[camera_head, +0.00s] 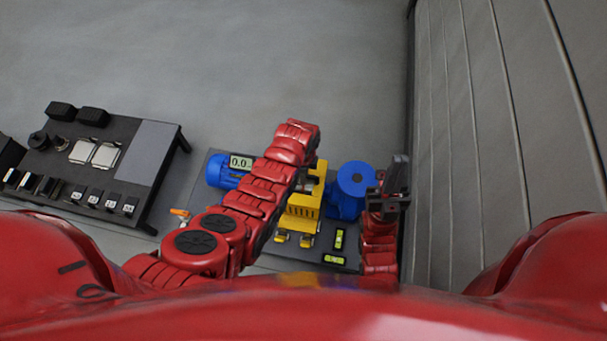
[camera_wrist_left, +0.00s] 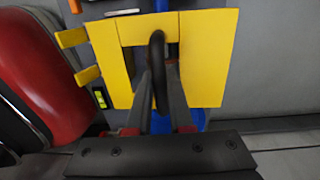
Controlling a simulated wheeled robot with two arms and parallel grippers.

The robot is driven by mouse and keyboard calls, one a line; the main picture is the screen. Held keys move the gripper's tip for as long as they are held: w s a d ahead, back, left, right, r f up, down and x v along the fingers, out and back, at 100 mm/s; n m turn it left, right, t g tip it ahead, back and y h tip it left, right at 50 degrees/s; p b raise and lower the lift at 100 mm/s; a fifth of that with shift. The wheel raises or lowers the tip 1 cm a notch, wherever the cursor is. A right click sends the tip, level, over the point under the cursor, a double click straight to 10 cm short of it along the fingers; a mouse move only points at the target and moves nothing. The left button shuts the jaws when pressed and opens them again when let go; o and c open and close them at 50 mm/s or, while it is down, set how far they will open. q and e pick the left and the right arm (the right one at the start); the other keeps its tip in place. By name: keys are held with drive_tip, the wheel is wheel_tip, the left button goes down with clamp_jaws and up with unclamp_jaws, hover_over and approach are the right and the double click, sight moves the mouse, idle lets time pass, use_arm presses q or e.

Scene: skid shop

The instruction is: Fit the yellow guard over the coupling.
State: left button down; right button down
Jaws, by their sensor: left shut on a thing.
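The yellow guard (camera_head: 303,208) is between the blue motor (camera_head: 219,172) and the blue pump (camera_head: 352,187) in the head view, partly covered by my left arm. In the left wrist view the guard (camera_wrist_left: 207,55) fills the upper middle, with a dark handle loop at its centre. My left gripper (camera_wrist_left: 159,85) is shut on that handle. The coupling is hidden, and I cannot tell whether the guard touches the skid. My right gripper (camera_head: 388,197) is at the right beside the pump, apart from the guard; its jaw opening is unclear.
The dark skid plate (camera_head: 268,250) carries two green levels, one upright in the picture (camera_head: 339,239) and one lying across (camera_head: 333,259). A readout (camera_head: 241,162) sits by the motor. A dark bench (camera_head: 150,150) with several parts stands left. A ribbed wall (camera_head: 480,110) closes the right side.

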use_arm(q)
drive_tip(key=shift+f, duration=0.4)
idle(0.4)
drive_tip(key=shift+c, duration=1.3)
unclamp_jaws()
wheel_tip(320, 180, up, 8)
drive_tip(key=p, duration=0.7)
drive_tip(key=shift+r, duration=0.1)
